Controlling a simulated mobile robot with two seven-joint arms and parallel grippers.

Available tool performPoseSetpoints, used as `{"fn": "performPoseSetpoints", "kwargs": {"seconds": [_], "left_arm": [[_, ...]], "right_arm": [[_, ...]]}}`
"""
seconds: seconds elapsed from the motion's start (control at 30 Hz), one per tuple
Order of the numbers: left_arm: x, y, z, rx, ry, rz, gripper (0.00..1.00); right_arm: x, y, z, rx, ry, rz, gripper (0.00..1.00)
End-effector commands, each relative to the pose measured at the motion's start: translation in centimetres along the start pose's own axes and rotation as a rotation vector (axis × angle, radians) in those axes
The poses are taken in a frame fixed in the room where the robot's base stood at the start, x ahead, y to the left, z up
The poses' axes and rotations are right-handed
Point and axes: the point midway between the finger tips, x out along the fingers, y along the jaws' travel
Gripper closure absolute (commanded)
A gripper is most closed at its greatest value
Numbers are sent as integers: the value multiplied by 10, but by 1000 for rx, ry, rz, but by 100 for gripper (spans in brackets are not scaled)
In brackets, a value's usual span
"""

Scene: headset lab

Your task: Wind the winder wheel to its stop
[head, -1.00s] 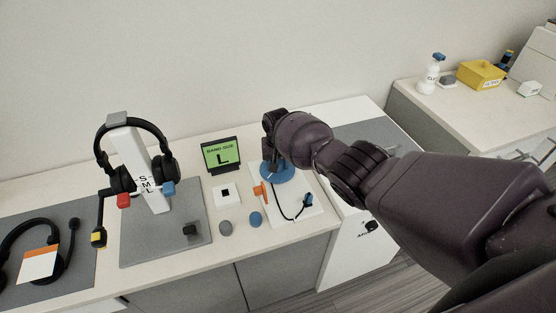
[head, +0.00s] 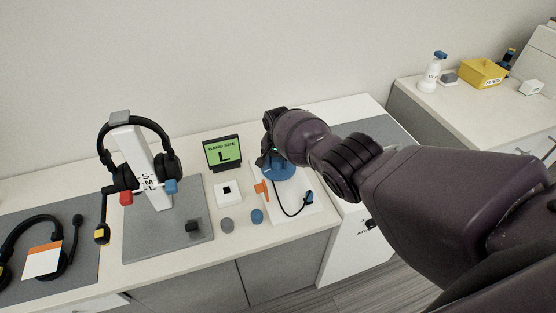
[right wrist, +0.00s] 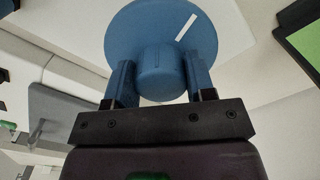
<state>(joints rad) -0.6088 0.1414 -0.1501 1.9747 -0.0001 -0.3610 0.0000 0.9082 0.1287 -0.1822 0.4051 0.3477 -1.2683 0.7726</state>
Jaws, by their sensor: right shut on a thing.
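The winder wheel is a blue disc with a white mark and a round blue hub; it shows large in the right wrist view (right wrist: 130,35) and partly in the head view (head: 283,172). It sits on a white board (head: 290,206) with a black cord and an orange part (head: 262,189). My right gripper (right wrist: 161,72) is shut on the wheel's hub, one blue finger on each side. In the head view my right gripper (head: 268,160) is mostly hidden by its own wrist. The left gripper is not in view.
A green screen reading "BAND SIZE L" (head: 223,154) stands left of the wheel. A headset (head: 140,150) hangs on a white stand on a grey mat. Grey (head: 227,225) and blue (head: 257,216) knobs lie in front. Another headset (head: 38,245) lies far left.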

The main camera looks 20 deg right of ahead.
Motion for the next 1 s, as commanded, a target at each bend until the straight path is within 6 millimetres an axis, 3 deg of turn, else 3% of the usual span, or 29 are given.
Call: {"fn": "performPoseSetpoints", "kwargs": {"seconds": [0.2, 0.23, 0.37, 0.73, 1.0], "left_arm": [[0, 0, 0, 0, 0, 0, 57], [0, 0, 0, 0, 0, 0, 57], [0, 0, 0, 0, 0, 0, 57], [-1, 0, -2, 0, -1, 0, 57], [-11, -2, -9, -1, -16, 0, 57]], "right_arm": [[-2, -1, -2, -1, 6, -1, 74], [-2, -1, -2, -1, 6, -1, 46], [-2, 0, -2, -1, 4, -1, 26], [-4, 0, -1, -1, 2, -1, 25], [-33, 0, -1, -1, 2, -3, 25]]}}
